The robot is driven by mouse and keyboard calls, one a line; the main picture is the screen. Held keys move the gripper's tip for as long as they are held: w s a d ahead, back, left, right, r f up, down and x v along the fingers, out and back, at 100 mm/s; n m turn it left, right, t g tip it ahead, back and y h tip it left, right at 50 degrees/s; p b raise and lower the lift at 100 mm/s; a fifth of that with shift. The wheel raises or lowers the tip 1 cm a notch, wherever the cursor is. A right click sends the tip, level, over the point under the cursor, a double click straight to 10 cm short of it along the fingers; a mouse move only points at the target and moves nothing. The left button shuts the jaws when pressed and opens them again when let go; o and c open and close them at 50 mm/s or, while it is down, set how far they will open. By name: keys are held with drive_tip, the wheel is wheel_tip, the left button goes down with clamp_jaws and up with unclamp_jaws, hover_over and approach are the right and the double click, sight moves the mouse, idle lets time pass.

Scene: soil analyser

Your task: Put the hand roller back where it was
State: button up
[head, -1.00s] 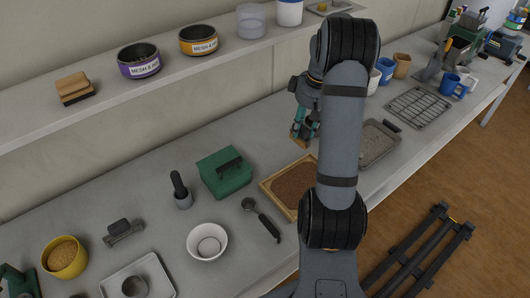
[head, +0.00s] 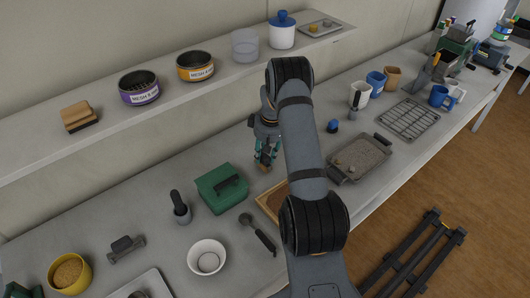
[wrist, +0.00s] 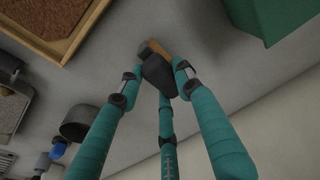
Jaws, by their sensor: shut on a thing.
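My gripper (head: 265,162) is low over the table in the head view, behind the soil tray and just right of the green box. In the wrist view my gripper's fingers (wrist: 158,88) are shut on a dark grey piece with a wood-coloured end, which I take to be the hand roller (wrist: 156,68). The fingers cover part of it, and its full shape is hard to tell. In the head view only a small tan bit of it shows below the fingertips. I cannot tell whether it touches the table.
The green box (head: 222,188) stands close left of my gripper. The wood-framed soil tray (head: 267,203) is in front, partly behind my arm. A grey tray (head: 360,158), a small blue-topped item (head: 332,126) and mugs (head: 360,94) are to the right. The shelf (head: 210,98) runs behind.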

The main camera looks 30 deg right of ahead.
drive_tip(key=shift+f, duration=0.25)
drive_tip(key=shift+f, duration=0.15)
drive_tip(key=o, duration=1)
drive_tip(key=shift+r, duration=0.6)
drive_tip(key=r+b, duration=0.1)
drive_tip(key=r, duration=0.2)
drive_tip(key=s+r, duration=0.1)
drive_tip(key=r, duration=0.3)
drive_tip(key=r+b, duration=0.1)
drive_tip(key=r, duration=0.3)
drive_tip(key=shift+s+d+b, duration=0.25)
drive_tip(key=shift+s+b, duration=0.1)
drive_tip(key=shift+s, duration=0.05)
drive_tip(key=shift+f, duration=0.1)
